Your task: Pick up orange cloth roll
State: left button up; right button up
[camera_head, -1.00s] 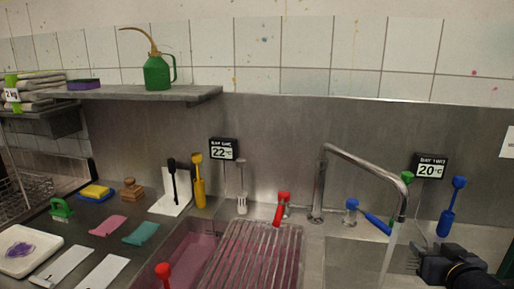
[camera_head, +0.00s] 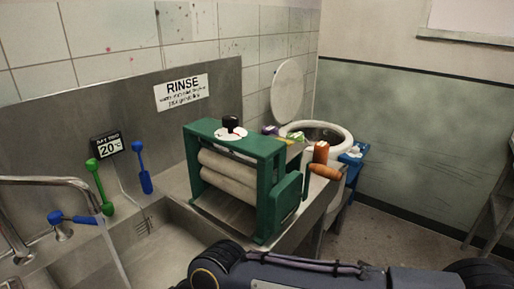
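An orange cloth roll (camera_head: 321,152) with a pale label shows just behind the right end of a green mangle (camera_head: 262,146). An orange crank handle (camera_head: 326,171) sits right below it and hides its lower part. I cannot tell what the roll rests on. A dark arm link of mine crosses the bottom of the view, well in front of the mangle. Neither of my grippers shows.
A purple roll (camera_head: 270,130) and a yellow-green roll (camera_head: 293,139) are left of the orange one. Behind stands a white round tub (camera_head: 341,132) with its lid (camera_head: 286,90) raised. The sink (camera_head: 150,250) and faucet (camera_head: 40,181) are at left.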

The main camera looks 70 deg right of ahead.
aim_at(321, 149)
jog(key=k+l+z, duration=0.15)
jog(key=z, duration=0.2)
jog(key=k+l+z, duration=0.35)
jog(key=z, duration=1.8)
jog(key=i+l, duration=0.2)
jog(key=i+l+u, duration=0.45)
jog(key=l+u, duration=0.2)
jog(key=l, duration=0.2)
jog(key=i+l+u, duration=0.25)
jog(key=k+l, duration=0.1)
